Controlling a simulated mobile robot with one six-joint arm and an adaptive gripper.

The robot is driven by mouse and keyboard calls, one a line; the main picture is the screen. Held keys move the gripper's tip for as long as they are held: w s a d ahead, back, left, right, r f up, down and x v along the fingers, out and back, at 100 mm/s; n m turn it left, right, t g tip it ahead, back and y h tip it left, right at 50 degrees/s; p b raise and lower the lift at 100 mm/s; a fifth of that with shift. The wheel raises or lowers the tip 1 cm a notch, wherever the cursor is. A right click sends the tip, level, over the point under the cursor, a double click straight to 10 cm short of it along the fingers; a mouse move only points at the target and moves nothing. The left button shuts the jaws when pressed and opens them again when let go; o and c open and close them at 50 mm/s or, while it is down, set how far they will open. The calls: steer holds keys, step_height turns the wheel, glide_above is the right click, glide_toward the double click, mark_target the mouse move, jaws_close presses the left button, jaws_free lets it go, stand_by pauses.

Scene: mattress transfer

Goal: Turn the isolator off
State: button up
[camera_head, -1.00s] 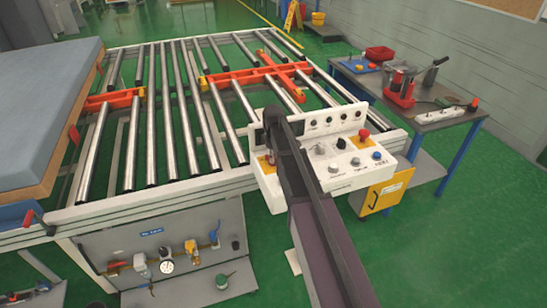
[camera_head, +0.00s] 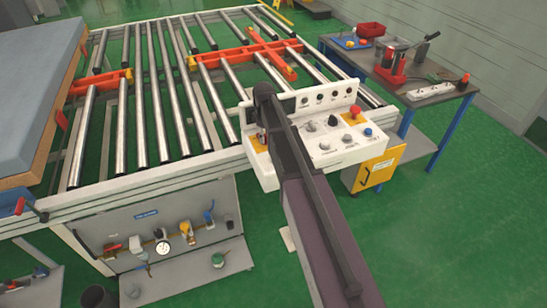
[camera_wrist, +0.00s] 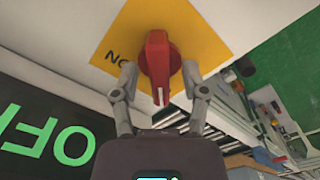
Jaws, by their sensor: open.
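The isolator is a red rotary handle (camera_wrist: 158,62) on a yellow plate (camera_wrist: 198,30). The word ON is partly visible upside down on the plate, left of the handle. My gripper (camera_wrist: 160,72) is open, with one finger on each side of the handle; I cannot tell whether they touch it. In the head view the yellow plate (camera_head: 257,145) shows at the left end of the white control console (camera_head: 262,180). My arm hides much of the isolator and gripper there.
A dark panel (camera_wrist: 40,165) with green upside-down letters reading OFF is beside the isolator in the wrist view. The console has a red button (camera_head: 355,112) and several knobs. A roller conveyor (camera_head: 100,202) lies behind; a cluttered workbench (camera_head: 428,92) stands right.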

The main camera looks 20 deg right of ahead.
mark_target(265, 135)
steer(key=shift+m, duration=0.4)
steer(key=m, duration=0.8)
step_height(265, 135, up, 14)
steer(key=p, duration=1.4)
steer(key=s+a+f+b, duration=0.1)
steer(key=s+f+b, duration=0.2)
steer(key=s, duration=0.9)
steer(key=s+a+f+m+b, duration=0.1)
steer(key=s+f+b, duration=0.3)
steer(key=s, duration=0.9)
steer(key=shift+m, duration=0.3)
